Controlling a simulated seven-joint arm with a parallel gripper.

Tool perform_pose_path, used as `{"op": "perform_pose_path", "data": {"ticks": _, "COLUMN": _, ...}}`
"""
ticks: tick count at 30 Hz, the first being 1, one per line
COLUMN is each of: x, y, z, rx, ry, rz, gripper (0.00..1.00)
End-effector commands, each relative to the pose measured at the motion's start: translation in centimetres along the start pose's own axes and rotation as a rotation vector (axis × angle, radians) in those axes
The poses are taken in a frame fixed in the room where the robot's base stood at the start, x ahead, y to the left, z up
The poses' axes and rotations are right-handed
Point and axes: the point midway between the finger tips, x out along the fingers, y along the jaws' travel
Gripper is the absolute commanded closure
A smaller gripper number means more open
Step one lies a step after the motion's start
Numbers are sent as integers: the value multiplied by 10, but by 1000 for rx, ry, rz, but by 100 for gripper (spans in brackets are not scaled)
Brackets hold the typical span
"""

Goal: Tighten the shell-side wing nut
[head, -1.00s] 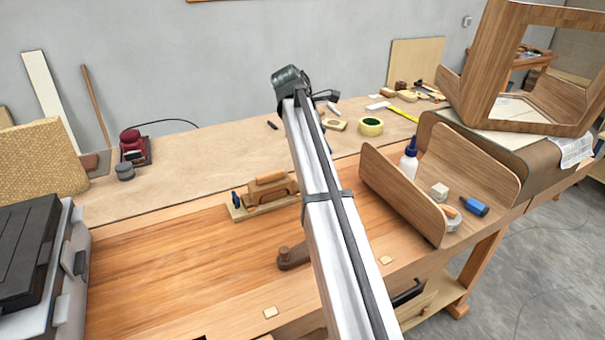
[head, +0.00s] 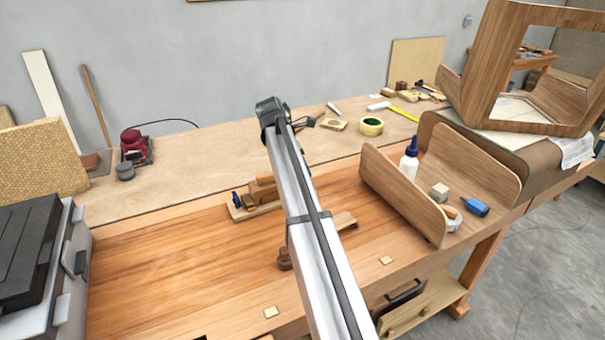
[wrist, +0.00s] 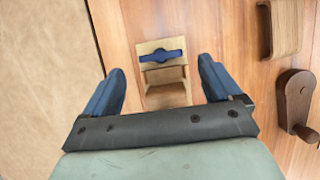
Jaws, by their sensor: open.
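A blue wing nut (wrist: 162,56) sits across the top of a small wooden fixture (wrist: 165,95) in the wrist view. In the head view the wing nut (head: 237,200) is at the left end of the fixture (head: 245,213), and my arm hides the fixture's right part. My gripper (wrist: 163,76) is open and empty, its two blue fingers spread on either side of the fixture, with the nut between and slightly beyond the tips. No contact shows, and the height gap cannot be told.
A dark wooden lever (wrist: 292,100) and a wooden block (wrist: 282,28) lie right of the fixture. A grey case (head: 70,270) is at left. Bare bench (head: 170,265) lies between.

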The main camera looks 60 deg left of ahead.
Motion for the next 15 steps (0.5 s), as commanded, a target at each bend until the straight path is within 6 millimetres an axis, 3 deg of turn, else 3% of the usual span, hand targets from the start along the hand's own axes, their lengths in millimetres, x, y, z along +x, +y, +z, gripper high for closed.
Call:
{"op": "perform_pose_path", "data": {"ticks": 6, "x": 30, "y": 0, "z": 0, "rx": 1, "ry": 0, "rz": -1, "gripper": 8}}
{"op": "perform_pose_path", "data": {"ticks": 15, "x": 44, "y": 0, "z": 0, "rx": 1, "ry": 0, "rz": 1, "gripper": 8}}
